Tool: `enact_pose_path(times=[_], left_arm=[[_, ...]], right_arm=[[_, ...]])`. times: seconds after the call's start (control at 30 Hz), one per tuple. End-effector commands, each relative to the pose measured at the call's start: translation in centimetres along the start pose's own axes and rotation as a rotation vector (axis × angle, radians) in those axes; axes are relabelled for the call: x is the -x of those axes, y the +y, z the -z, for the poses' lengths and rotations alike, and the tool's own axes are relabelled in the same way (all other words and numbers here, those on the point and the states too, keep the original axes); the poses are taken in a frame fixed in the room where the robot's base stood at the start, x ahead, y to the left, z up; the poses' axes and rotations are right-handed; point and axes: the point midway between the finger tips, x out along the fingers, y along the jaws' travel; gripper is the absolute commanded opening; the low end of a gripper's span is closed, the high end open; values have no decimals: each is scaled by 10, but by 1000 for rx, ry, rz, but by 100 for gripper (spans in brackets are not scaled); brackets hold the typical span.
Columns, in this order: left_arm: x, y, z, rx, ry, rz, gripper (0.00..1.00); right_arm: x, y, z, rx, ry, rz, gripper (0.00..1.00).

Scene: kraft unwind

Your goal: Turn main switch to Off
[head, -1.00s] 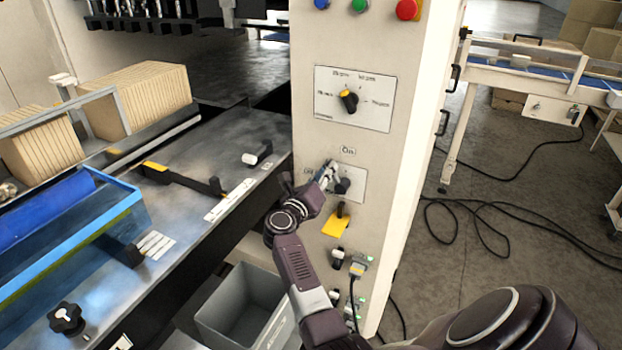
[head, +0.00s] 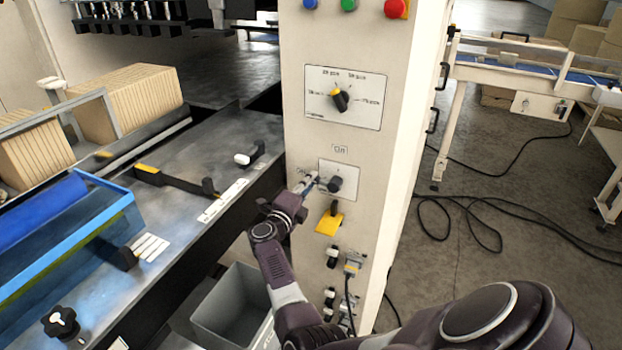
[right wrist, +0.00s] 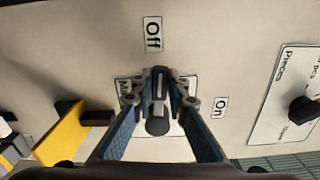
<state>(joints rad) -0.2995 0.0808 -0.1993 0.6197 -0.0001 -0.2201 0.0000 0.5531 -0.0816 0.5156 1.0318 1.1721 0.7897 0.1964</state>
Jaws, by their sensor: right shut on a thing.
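The main switch is a black knob (head: 335,184) on a pale plate (head: 350,191) on the front of the cream machine column. In the right wrist view the knob (right wrist: 158,126) has its handle pointing to the "Off" label (right wrist: 153,34). The "On" label (right wrist: 220,107) is to the right there, and above the plate in the head view (head: 340,149). My right gripper (head: 316,182) is at the knob's left side. In the right wrist view its fingertips (right wrist: 160,88) are closed on the handle, partly hiding it. My left gripper is not in view.
A selector dial (head: 340,100) is above the switch, with coloured buttons (head: 348,4) higher up. A grey bin (head: 232,308) stands low at the left.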

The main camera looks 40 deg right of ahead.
Motion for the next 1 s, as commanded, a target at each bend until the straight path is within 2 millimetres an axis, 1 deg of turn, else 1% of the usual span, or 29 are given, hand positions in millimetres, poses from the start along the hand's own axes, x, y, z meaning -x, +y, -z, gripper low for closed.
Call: enact_pose_path(times=[0.03, 0.1, 0.3, 0.77, 0.8, 0.93, 0.97, 1.0], left_arm=[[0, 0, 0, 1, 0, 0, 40], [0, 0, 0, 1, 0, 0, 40], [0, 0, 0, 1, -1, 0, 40], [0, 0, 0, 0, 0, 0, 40], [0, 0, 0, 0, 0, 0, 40], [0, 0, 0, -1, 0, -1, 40], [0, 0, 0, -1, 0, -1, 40], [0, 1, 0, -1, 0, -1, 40]], right_arm=[[1, 4, -1, 21, -2, -5, 0], [1, 6, -1, 48, -2, -5, 0], [1, 9, 0, 97, -2, -4, 0], [1, 11, 0, 116, -2, -4, 0], [1, 11, 0, 116, -2, -4, 15], [1, 10, 0, 114, -1, -4, 29], [1, 10, 0, 114, -1, -3, 32], [1, 10, 0, 113, -1, -3, 32]])
